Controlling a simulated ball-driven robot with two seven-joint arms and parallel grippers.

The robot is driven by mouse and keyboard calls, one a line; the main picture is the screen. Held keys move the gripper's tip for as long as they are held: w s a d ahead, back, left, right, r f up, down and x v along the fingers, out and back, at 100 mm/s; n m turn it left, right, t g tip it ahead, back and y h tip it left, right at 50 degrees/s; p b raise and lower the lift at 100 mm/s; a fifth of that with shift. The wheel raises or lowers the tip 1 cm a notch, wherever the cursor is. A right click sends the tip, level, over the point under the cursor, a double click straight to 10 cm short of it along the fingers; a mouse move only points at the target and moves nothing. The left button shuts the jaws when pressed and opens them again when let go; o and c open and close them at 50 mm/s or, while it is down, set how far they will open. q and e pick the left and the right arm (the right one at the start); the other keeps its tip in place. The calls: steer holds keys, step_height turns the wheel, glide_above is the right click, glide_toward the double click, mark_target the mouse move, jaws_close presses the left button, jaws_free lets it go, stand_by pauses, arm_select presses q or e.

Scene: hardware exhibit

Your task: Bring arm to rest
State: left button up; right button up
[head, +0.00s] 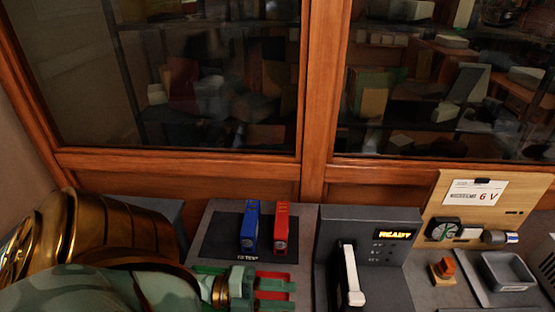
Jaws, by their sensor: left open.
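My left arm (110,285), brass and mottled green, comes in from the lower left. Its left gripper (285,290) has green and red fingers, which are open and apart, with nothing seen between them. It is at the bottom of the head view, just in front of a dark mat (215,243). My right gripper is not in view.
A blue block (250,228) and a red block (281,228) stand upright on the mat. To the right are a grey console (340,222) reading READY, with a white-edged lever (351,275), a wooden board (515,205), an orange button (446,267) and a grey tray (508,271). Wood-framed glass closes the back.

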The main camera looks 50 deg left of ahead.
arm_select(q)
steer(key=shift+s+a, duration=0.3)
stand_by(0.4)
